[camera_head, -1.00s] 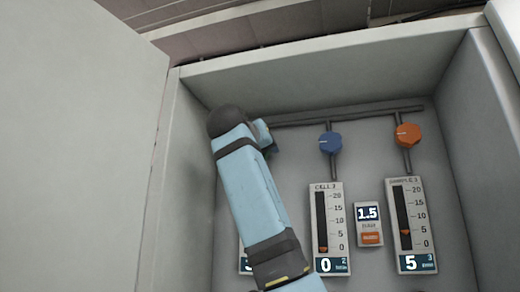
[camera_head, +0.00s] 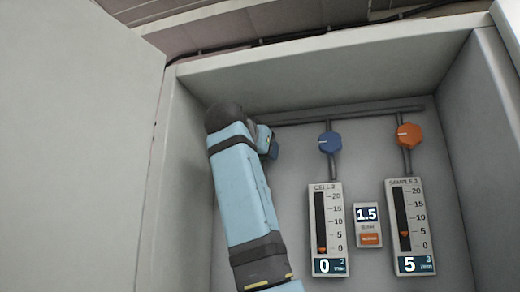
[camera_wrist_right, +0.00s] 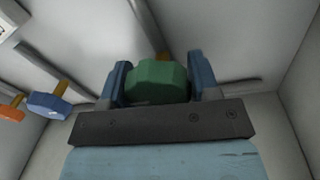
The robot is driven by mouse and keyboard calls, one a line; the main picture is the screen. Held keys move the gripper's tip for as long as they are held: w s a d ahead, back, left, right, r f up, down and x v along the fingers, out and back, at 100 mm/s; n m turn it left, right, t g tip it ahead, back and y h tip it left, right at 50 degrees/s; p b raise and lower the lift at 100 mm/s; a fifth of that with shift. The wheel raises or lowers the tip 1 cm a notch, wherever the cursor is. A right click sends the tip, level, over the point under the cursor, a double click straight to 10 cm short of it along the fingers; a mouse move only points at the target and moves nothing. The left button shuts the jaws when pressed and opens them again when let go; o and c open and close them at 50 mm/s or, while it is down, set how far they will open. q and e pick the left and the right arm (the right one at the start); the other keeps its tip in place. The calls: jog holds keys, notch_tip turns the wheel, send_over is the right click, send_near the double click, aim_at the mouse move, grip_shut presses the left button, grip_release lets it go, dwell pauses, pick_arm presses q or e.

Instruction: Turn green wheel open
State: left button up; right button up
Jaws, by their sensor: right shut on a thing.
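The green wheel (camera_wrist_right: 158,82) shows in the right wrist view between the two blue fingers of my right gripper (camera_wrist_right: 158,75). The fingers are shut on its sides. In the head view my right arm reaches into the box from below. My right gripper (camera_head: 266,141) is at the pipe's left end there, and the green wheel is hidden behind it. My left gripper is not in view.
A blue knob (camera_head: 330,143) and an orange knob (camera_head: 409,135) sit to the right on the same pipe (camera_head: 360,112). Gauges (camera_head: 326,230) reading 0 and 5 (camera_head: 406,225) are below, with a 1.5 display (camera_head: 367,215) between. Box walls enclose the sides; an open door (camera_head: 75,150) is at left.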

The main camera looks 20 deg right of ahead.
jog(key=shift+f, duration=0.15)
jog(key=o, duration=0.9)
jog(key=shift+s, duration=0.1)
jog(key=b+v, duration=0.3)
jog(key=v, duration=1)
jog(key=shift+s+a+b, duration=0.25)
jog(key=shift+s+b, duration=0.05)
